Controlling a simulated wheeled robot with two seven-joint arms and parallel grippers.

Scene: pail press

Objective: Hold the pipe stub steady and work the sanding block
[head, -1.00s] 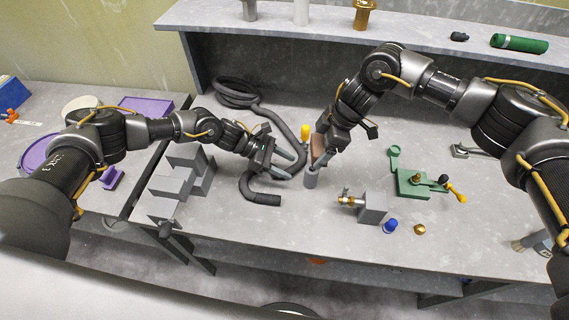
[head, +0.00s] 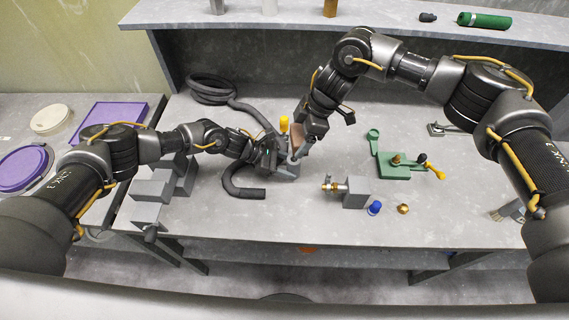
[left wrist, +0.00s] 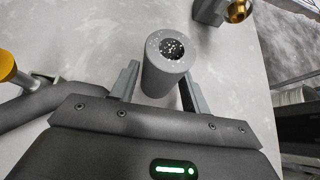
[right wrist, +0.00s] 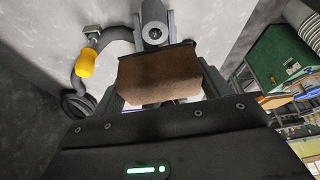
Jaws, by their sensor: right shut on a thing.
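The pipe stub is a grey upright cylinder with a dark speckled bore, seen end-on in the left wrist view (left wrist: 166,68). My left gripper (head: 289,161) has its fingers on either side of the stub; a narrow gap shows by the left finger, so it looks open around it. My right gripper (head: 302,146) is shut on the brown sanding block (right wrist: 160,76), which also shows in the head view (head: 297,131). The block is close to the stub's top end; the stub (right wrist: 155,32) shows just beyond it in the right wrist view. I cannot tell whether they touch.
A dark hose (head: 242,188) curls left of the stub, with a yellow-capped fitting (head: 284,124) behind. Grey stepped blocks (head: 153,188) stand left. A grey block with a brass fitting (head: 357,192), a blue cap (head: 375,208) and a green fixture (head: 392,170) are right.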

